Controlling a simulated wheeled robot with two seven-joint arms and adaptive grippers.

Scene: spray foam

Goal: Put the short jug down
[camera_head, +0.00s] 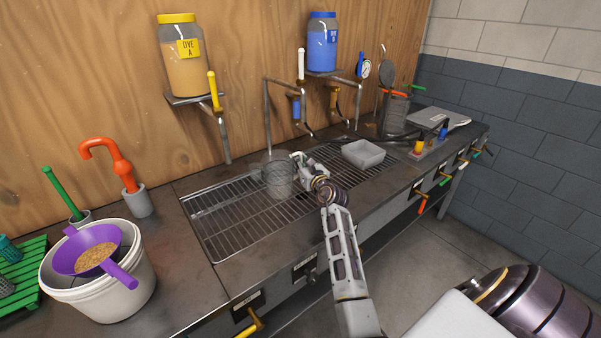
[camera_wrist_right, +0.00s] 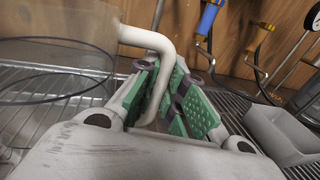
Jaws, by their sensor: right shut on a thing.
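The short jug (camera_head: 277,178) is a clear, see-through vessel over the metal grate (camera_head: 225,218). It looks upright, and I cannot tell whether its base touches the bars. My right gripper (camera_head: 300,160) is at the right side of the jug. In the right wrist view my right gripper (camera_wrist_right: 165,100) has its green pads closed around the jug's pale handle (camera_wrist_right: 150,38). The jug's clear wall (camera_wrist_right: 60,50) and dark rim line fill the left of that view. My left gripper is not in view.
A grey tray (camera_head: 363,154) sits on the grate to the right of the jug. A white bucket (camera_head: 110,295) with a purple sieve (camera_head: 112,237) stands at the left. Dye jars (camera_head: 181,60) are on wall shelves above. The grate's front left is clear.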

